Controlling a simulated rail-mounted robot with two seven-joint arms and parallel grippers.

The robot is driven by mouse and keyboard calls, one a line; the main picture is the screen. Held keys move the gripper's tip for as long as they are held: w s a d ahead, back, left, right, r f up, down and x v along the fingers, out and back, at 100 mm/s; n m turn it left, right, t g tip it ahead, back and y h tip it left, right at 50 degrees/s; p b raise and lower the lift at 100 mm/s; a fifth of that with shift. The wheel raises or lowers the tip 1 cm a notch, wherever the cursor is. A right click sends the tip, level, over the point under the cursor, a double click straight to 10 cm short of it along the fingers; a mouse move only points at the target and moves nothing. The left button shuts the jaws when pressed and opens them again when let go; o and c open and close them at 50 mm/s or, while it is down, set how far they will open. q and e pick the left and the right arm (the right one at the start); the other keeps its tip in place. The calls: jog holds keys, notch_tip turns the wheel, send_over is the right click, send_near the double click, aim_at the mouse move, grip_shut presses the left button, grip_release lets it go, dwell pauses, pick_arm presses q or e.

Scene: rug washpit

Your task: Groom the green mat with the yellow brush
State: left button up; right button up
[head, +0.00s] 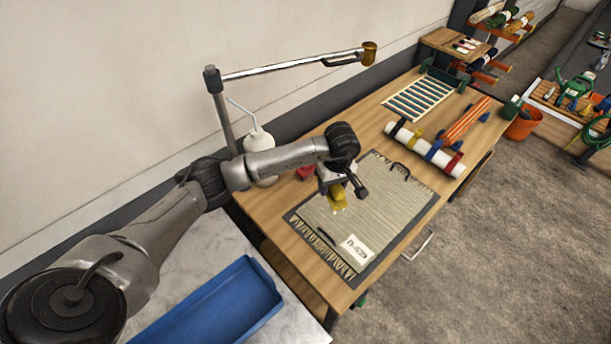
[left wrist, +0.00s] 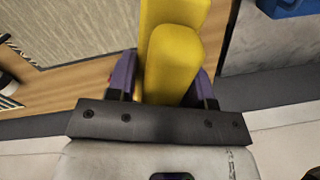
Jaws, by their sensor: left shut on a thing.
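A flat woven mat (head: 385,205), pale olive-beige with a dark border and a fringe at its near end, lies on the wooden table. A small white label (head: 356,248) with dark print sits on its near part. My left gripper (head: 337,186) is over the mat's left side, shut on the yellow brush (head: 337,196). The brush fills the upper middle of the left wrist view (left wrist: 172,50), between purple finger parts. Its bristles are not clearly visible, and I cannot tell whether it touches the mat. My right gripper is not in view.
A lamp arm (head: 295,63) spans above the table's left side. A blue tray (head: 215,305) is at the front left. An orange bucket (head: 523,122) stands beyond the table.

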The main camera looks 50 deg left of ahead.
pick_arm(q)
jog(key=s+a+f+n+b, duration=0.2)
jog(key=a+f+n, duration=0.2)
jog(key=a+f, duration=0.3)
notch_tip(320, 180, down, 2)
jog(key=shift+s+a+f+t, duration=0.1)
jog(key=shift+s+a+t, duration=0.2)
jog(key=shift+s+a, duration=0.1)
